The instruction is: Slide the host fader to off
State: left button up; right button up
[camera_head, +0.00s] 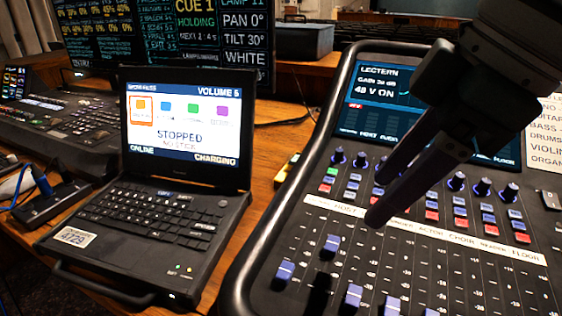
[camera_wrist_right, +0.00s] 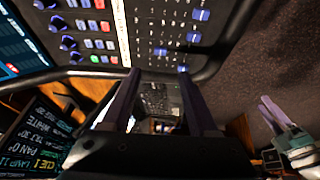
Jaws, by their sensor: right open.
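The mixing desk (camera_head: 250,270) fills the right of the head view, with a white label strip (camera_head: 500,245) above the faders. The word HOST appears near the strip's left end. The blue cap of the second column, which seems to be the host fader (camera_head: 332,243), sits higher than its neighbours; it also shows in the right wrist view (camera_wrist_right: 160,52). My right gripper (camera_head: 378,196) is open and empty, above the strip and up and right of that cap, apart from it. A gripper at the right of the wrist view, seemingly my left one (camera_wrist_right: 275,112), is blurred.
Neighbouring fader caps (camera_head: 285,270) and (camera_head: 353,296) lie close on both sides. Knobs (camera_head: 360,159) and coloured buttons sit above the strip. An open laptop (camera_head: 185,130) stands left of the desk, and a lighting console (camera_head: 70,125) is farther left.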

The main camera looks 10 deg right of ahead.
aim_at(333, 243)
jog(key=b+x, duration=0.1)
jog(key=x, duration=0.7)
jog(key=shift+a+f+b, duration=0.15)
jog(key=shift+f+b, duration=0.15)
jog(key=shift+f, duration=0.05)
jog(key=shift+w+a+f, duration=0.15)
jog(key=shift+w+f, duration=0.1)
jog(key=shift+f, duration=0.3)
grip_shut()
jog(key=shift+r, duration=0.1)
dwell(0.5)
